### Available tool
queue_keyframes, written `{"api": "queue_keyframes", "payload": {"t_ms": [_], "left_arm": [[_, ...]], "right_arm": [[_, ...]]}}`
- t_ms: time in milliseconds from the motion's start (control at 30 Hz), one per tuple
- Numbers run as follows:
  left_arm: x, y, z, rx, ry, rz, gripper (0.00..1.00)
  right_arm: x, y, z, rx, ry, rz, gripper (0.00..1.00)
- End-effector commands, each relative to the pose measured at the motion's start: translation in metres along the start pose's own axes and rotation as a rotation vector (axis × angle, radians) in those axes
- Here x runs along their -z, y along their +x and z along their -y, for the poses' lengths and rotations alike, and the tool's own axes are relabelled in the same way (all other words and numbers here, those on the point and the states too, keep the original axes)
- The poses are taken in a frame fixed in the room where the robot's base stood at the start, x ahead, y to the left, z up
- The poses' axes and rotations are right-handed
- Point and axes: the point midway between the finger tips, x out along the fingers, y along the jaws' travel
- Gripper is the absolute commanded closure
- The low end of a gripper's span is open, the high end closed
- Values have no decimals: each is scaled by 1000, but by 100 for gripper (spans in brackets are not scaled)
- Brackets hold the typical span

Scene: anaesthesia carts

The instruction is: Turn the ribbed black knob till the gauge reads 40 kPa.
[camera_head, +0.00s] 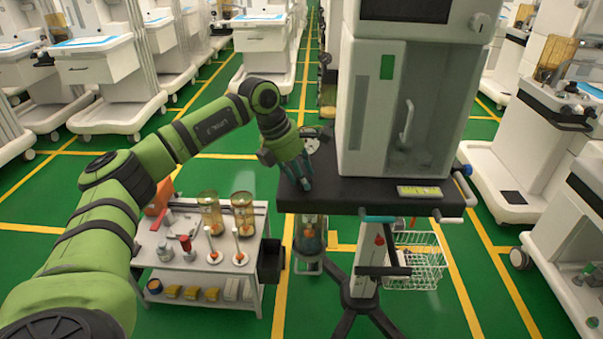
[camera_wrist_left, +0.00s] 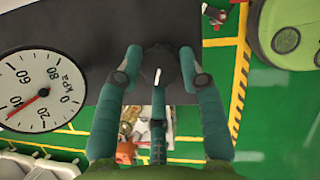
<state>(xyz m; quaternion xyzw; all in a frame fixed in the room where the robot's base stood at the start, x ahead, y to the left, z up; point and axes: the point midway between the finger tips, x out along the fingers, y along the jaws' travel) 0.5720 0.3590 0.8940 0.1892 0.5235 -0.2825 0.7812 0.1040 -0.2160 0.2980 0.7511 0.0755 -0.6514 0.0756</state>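The round white gauge (camera_wrist_left: 40,90) lies at the left of the left wrist view, marked in kPa. Its red needle points between 20 and 40, nearer 40. The black knob (camera_wrist_left: 170,66) with a white mark is beside it on the dark top; its ribs are hard to make out. My left gripper (camera_wrist_left: 161,58) has its teal fingers spread around the knob, open, with no clear contact visible. In the head view the left gripper (camera_head: 299,178) is over the left end of the dark cart top, and the gauge (camera_head: 311,143) is partly behind it. My right gripper is not in view.
A tall grey cabinet (camera_head: 370,100) stands on the dark cart top (camera_head: 345,192), right of the gripper. A yellow-labelled box (camera_head: 419,191) lies at its front. A low table (camera_head: 195,275) with vials and canisters stands below left. White carts (camera_head: 105,70) surround the green floor.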

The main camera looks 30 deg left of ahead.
Motion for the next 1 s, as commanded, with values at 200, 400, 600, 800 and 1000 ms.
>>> {"api": "queue_keyframes", "payload": {"t_ms": [200, 400, 600, 800, 1000], "left_arm": [[-5, -1, 3, -4, -16, 10, 94], [-6, 0, 3, -9, -26, 13, 94], [-6, 0, 3, -9, -25, 13, 40], [-4, 0, 2, -11, -28, 8, 40], [-4, -11, 1, -13, -29, 10, 40]], "right_arm": [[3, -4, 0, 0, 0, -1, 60], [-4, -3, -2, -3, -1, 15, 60], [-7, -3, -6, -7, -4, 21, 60], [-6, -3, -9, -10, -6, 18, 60], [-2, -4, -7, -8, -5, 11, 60]]}}
